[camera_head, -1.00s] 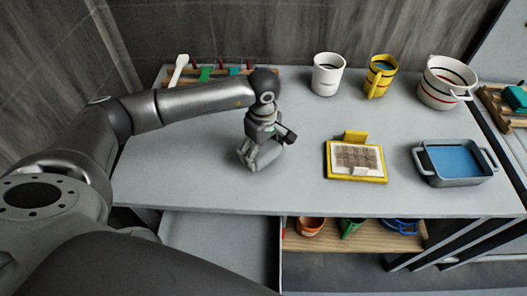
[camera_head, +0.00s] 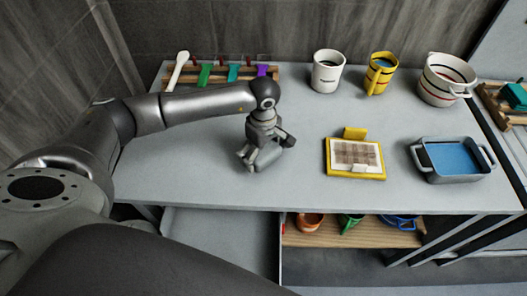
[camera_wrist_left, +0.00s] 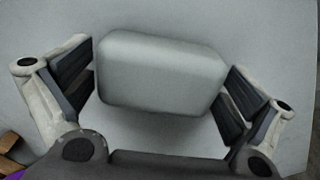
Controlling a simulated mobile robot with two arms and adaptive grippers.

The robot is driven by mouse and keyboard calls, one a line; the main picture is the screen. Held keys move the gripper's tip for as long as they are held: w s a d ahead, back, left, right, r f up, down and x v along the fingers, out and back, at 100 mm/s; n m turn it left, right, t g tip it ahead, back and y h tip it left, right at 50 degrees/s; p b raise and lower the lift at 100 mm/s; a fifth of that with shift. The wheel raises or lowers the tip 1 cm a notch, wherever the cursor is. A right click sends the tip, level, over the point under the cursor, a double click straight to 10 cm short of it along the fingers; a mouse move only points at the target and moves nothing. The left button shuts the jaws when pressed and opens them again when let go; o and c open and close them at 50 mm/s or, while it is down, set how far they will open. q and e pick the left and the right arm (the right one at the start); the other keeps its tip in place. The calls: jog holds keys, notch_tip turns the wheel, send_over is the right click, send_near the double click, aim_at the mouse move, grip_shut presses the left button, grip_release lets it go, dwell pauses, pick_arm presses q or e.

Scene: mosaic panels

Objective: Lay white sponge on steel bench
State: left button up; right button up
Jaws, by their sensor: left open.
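The white sponge (camera_wrist_left: 160,72), a pale block with rounded edges, lies between the fingers of my left gripper (camera_wrist_left: 165,90) in the left wrist view. The fingers are open on either side of it, with the left finger very close to its end. In the head view my left gripper (camera_head: 264,152) is low over the left-middle of the steel bench (camera_head: 200,160) and largely hides the sponge. A shadow falls on the bench beside the sponge. My right gripper is not in view.
A yellow-framed panel (camera_head: 355,171) and a grey tray with a blue inside (camera_head: 432,178) stand to the right. A white mug (camera_head: 327,77), yellow mug (camera_head: 379,80) and striped pot (camera_head: 440,90) stand behind. A utensil rack (camera_head: 225,84) is at the back left. The bench around the gripper is clear.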

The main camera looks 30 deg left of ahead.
aim_at(264, 150)
pick_arm(q)
jog(key=shift+r, duration=0.15)
notch_tip(264, 150, up, 12)
jog(key=b, duration=0.3)
dwell(0.4)
